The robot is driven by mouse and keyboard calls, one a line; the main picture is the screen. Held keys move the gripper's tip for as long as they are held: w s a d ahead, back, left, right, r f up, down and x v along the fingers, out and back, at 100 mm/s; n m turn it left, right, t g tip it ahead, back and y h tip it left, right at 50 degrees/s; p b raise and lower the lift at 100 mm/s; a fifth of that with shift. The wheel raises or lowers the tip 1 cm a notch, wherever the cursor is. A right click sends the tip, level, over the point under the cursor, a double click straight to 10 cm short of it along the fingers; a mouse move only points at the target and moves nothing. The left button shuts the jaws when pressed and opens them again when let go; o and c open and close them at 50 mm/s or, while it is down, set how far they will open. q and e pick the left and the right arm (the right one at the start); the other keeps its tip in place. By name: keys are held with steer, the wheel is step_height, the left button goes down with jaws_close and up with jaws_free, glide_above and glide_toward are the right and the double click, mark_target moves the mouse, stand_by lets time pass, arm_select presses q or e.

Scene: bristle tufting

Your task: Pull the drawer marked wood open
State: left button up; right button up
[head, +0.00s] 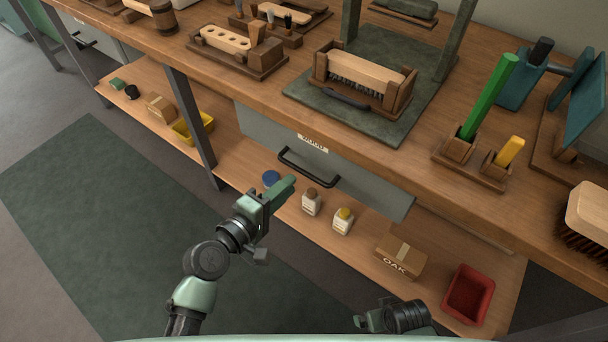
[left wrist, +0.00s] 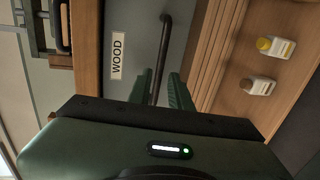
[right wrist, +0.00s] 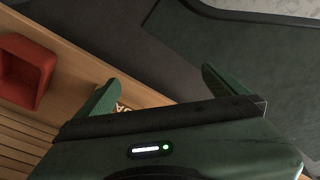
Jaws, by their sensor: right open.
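The drawer (head: 365,185) has a grey front under the workbench top, with a white label reading WOOD (head: 313,143); the label also shows in the left wrist view (left wrist: 117,56). It looks closed. Its black bar handle (head: 308,170) also shows in the left wrist view (left wrist: 164,45). My left gripper (head: 287,187) is just short of the handle, in front of its left part. In the left wrist view its two fingers (left wrist: 161,92) are apart, with the bar lined up between them. My right gripper (right wrist: 157,88) is open and empty, low at the front, away from the drawer.
The lower shelf holds white bottles (head: 343,221), a blue round item (head: 271,178), an OAK box (head: 401,257), a red bin (head: 468,294) and a yellow bin (head: 193,128). A dark bench leg (head: 190,125) stands left of the drawer. The brush holder (head: 362,82) sits on top.

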mark_target(304, 170)
arm_select(q)
steer(key=x, duration=0.7)
steer(key=shift+w+d+b, duration=0.15)
steer(key=shift+b, duration=0.2)
arm_select(e)
steer(key=r, duration=0.1)
steer(key=w+r, duration=0.1)
steer(key=r, duration=0.1)
arm_select(q)
jaws_close()
arm_select(e)
steer(key=shift+s, duration=0.1)
stand_by(0.6)
